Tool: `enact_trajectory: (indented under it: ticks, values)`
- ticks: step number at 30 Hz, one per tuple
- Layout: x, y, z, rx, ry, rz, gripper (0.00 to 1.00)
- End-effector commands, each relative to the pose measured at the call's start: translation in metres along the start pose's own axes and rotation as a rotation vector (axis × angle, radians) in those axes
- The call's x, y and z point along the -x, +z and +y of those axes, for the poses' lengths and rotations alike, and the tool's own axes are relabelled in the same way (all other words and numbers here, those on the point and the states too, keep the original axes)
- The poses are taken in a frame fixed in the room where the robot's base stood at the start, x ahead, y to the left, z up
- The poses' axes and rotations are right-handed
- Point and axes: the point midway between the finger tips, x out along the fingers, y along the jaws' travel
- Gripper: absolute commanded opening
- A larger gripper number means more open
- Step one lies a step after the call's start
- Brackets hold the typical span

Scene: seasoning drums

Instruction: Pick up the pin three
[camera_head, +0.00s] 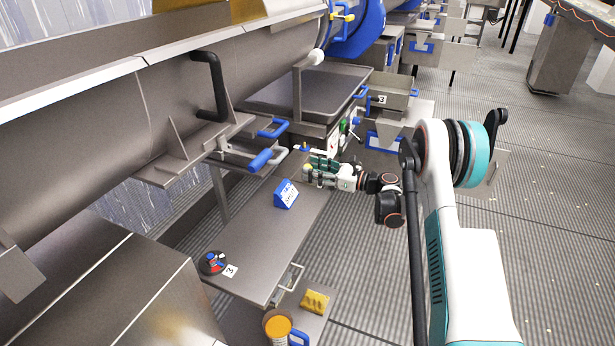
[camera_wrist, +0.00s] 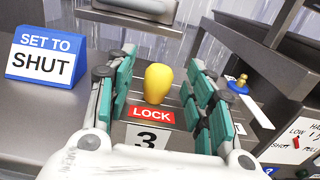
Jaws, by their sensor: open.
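The pin, a yellow rounded knob (camera_wrist: 158,82), stands upright in the wrist view behind a red LOCK label (camera_wrist: 151,115) and a white label with a black 3 (camera_wrist: 147,138). My gripper (camera_wrist: 160,65) is open, with one green-padded finger on each side of the knob. Gaps show between the knob and both fingers, so it is not clasped. The knob's lower end is hard to make out. In the head view my gripper (camera_head: 314,167) reaches left over the far end of the grey bench, and the knob is hard to tell apart there.
A blue SET TO SHUT sign (camera_wrist: 46,57) stands left of my gripper. A control panel (camera_wrist: 298,150) and a small brass-and-blue fitting (camera_wrist: 239,82) are on the right. In the head view, a round dial (camera_head: 212,262) lies on the near bench, below the large drum (camera_head: 110,100).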

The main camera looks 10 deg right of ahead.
Motion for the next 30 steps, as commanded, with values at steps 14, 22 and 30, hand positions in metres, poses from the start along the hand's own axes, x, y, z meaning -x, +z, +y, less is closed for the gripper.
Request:
enact_trajectory:
  ticks: [14,22,30]
  values:
    - [-0.026,0.000,0.000,0.000,-0.001,0.000,0.35]
    - [-0.025,0.000,0.000,0.000,0.000,0.000,0.00]
    - [-0.025,0.002,0.000,0.000,0.000,0.000,0.00]
